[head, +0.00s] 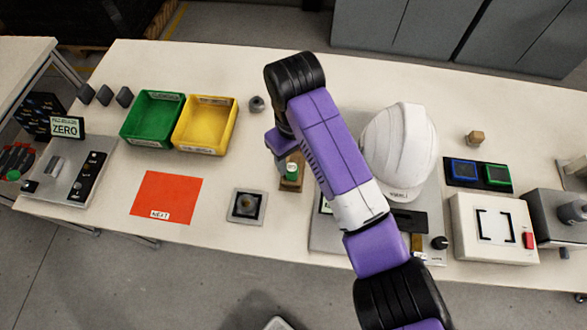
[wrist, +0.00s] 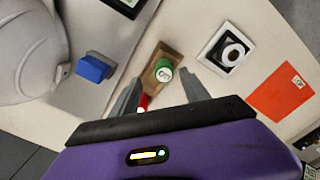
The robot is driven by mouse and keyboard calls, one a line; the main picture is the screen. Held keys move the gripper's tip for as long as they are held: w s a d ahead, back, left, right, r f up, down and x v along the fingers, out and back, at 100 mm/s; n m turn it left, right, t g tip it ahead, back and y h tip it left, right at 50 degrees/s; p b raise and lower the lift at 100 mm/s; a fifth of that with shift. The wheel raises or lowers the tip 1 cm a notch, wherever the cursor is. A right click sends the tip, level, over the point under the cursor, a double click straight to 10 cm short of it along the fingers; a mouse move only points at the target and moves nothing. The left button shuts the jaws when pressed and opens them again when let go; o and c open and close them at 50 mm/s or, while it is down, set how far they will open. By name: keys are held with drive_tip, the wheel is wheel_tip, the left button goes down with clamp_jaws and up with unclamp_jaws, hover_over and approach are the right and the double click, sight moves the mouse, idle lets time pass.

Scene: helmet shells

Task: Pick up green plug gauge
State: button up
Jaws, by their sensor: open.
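The green plug gauge (wrist: 163,72) stands in a wooden holder (wrist: 154,84) in the wrist view, its pale lettered top facing the camera. In the head view the gauge (head: 291,170) shows beside my purple arm, which partly hides the wooden holder (head: 289,185). My gripper (wrist: 160,88) is open, with one grey finger on each side of the holder and nothing held. The gauge lies between and slightly beyond the fingertips in the picture. I cannot tell the height gap. A small red piece (wrist: 143,102) shows near the left finger, partly hidden.
A square block with a round hole (head: 246,206) and a red mat (head: 166,198) lie left of the holder. A white helmet shell (head: 399,150) stands to the right. A blue block (wrist: 95,67) is near it. Green (head: 152,119) and yellow (head: 205,125) bins stand behind.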

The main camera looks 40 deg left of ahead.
sight(291, 167)
drive_tip(key=shift+s+a+f+p, duration=0.1)
drive_tip(key=shift+s+f+p, duration=0.1)
drive_tip(key=shift+f, duration=1)
drive_tip(key=shift+s+a+f+p, duration=0.1)
drive_tip(key=shift+s+f+p, duration=0.1)
drive_tip(key=shift+f, duration=0.95)
clamp_jaws()
drive_tip(key=shift+r, duration=0.1)
